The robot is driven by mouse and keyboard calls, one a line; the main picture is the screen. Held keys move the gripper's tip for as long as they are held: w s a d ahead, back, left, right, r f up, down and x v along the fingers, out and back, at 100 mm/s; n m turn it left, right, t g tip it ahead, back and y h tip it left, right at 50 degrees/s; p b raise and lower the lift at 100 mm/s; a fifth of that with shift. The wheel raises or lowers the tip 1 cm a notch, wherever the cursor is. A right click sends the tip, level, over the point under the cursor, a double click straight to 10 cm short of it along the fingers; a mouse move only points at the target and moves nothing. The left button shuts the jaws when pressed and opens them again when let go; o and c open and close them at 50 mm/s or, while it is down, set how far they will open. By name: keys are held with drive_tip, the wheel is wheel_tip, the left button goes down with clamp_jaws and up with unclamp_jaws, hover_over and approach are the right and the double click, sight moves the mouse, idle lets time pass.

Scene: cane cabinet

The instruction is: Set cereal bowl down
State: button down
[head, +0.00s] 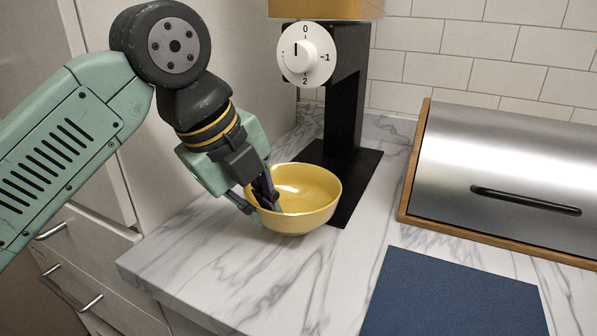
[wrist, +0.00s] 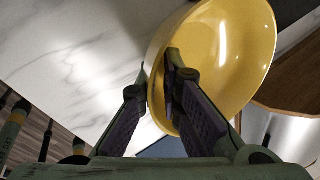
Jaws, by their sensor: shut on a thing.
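The yellow cereal bowl (head: 312,212) is upright at the counter's left part, in front of the black grinder stand. I cannot tell whether its base touches the counter. My gripper (head: 262,200) comes down from the upper left and is shut on the bowl's left rim, one finger inside and one outside. In the wrist view the bowl (wrist: 232,62) fills the upper right, and the fingers of my gripper (wrist: 155,100) pinch its wall.
A grinder (head: 343,110) with a white dial stands behind the bowl. A steel bread box (head: 500,160) with a wooden base is at the right. A blue mat (head: 455,295) lies in front. The marble counter (head: 220,270) is bare at front left; drawers with handles are below.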

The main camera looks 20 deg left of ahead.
sight(286, 173)
drive_tip(key=w, duration=0.3)
drive_tip(key=w+p, duration=0.1)
drive_tip(key=w, duration=0.2)
drive_tip(key=w+a, duration=0.1)
drive_tip(key=w, duration=0.2)
drive_tip(key=shift+w+r+p, duration=0.1)
drive_tip(key=shift+w+p, duration=0.15)
drive_tip(key=shift+p, duration=0.15)
drive_tip(key=w, duration=0.2)
drive_tip(key=shift+w+r+p, duration=0.1)
drive_tip(key=shift+w+p, duration=0.3)
drive_tip(key=shift+w+a+f, duration=0.1)
drive_tip(key=shift+w+f, duration=0.2)
drive_tip(key=shift+f, duration=0.55)
drive_tip(key=shift+f, duration=0.1)
drive_tip(key=shift+f, duration=0.15)
drive_tip(key=c, duration=1.8)
unclamp_jaws()
drive_tip(key=shift+o, duration=0.2)
